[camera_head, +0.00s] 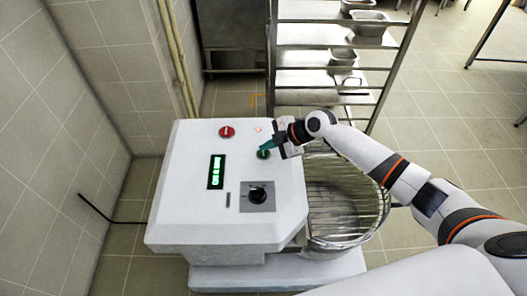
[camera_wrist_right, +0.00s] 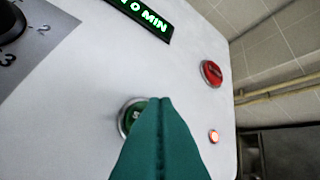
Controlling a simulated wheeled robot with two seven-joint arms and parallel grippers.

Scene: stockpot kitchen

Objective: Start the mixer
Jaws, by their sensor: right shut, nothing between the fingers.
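The mixer (camera_head: 190,225) is a white machine with a wire-guarded bowl (camera_head: 345,200) on its right side. Its top carries a red button (camera_head: 226,132), a green button (camera_head: 264,154), a small lit orange lamp (camera_head: 258,129), a green-lit display (camera_head: 216,172) and a black dial (camera_head: 257,195). My right gripper (camera_head: 266,148) is shut and empty, its teal fingertips at the green button. In the right wrist view the fingertips (camera_wrist_right: 160,105) overlap the green button (camera_wrist_right: 127,117) and hide part of it; I cannot tell whether they touch it. My left gripper is not in view.
A metal rack (camera_head: 330,80) with several steel pans stands behind the mixer. Tiled walls rise at the left and behind, with pipes (camera_head: 175,55) near the corner. Tiled floor (camera_head: 440,140) is open at the right. A black cable (camera_head: 100,212) runs from the mixer's left side.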

